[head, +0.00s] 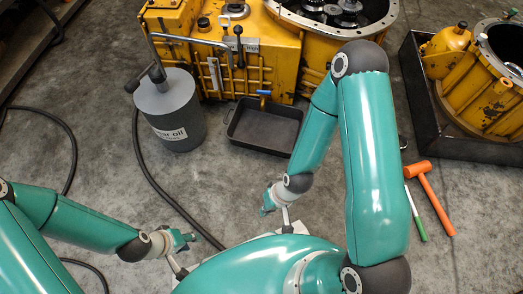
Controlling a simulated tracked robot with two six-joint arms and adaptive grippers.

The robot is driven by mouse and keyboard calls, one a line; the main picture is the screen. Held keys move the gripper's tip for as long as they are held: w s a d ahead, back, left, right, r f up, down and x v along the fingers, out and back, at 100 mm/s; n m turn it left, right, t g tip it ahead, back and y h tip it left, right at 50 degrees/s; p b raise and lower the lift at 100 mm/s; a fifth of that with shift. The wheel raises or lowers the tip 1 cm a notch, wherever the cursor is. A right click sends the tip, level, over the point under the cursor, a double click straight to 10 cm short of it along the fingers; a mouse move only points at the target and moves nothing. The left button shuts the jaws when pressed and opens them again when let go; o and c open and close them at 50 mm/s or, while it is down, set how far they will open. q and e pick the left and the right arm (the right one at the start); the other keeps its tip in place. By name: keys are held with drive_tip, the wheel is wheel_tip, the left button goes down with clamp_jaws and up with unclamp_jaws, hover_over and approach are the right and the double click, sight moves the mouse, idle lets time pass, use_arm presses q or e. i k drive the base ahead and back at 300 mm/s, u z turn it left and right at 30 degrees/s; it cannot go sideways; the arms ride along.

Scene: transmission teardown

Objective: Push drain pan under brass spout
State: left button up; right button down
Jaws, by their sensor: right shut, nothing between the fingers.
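The drain pan (240,139) is a dark, shallow rectangular tray on the concrete floor, against the front of the yellow gearbox (255,60). A small brass spout (263,101) with a blue handle shows at the foot of the gearbox, over the pan's back part in the picture. My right gripper (266,207) is shut and empty, in front of the pan and apart from it. My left gripper (188,241) hangs further left and nearer to me, also away from the pan; its fingers are too small to read.
A grey gear oil drum (168,110) with a pump stands left of the pan. A black hose (150,170) runs along the floor. An orange mallet (430,195) and a green-handled tool (417,222) lie at right. A dark tray (420,85) holds another yellow housing (470,90).

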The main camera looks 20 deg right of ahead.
sight(276, 131)
drive_tip(key=z, duration=0.05)
drive_tip(key=i, duration=0.9)
drive_tip(key=u, duration=0.05)
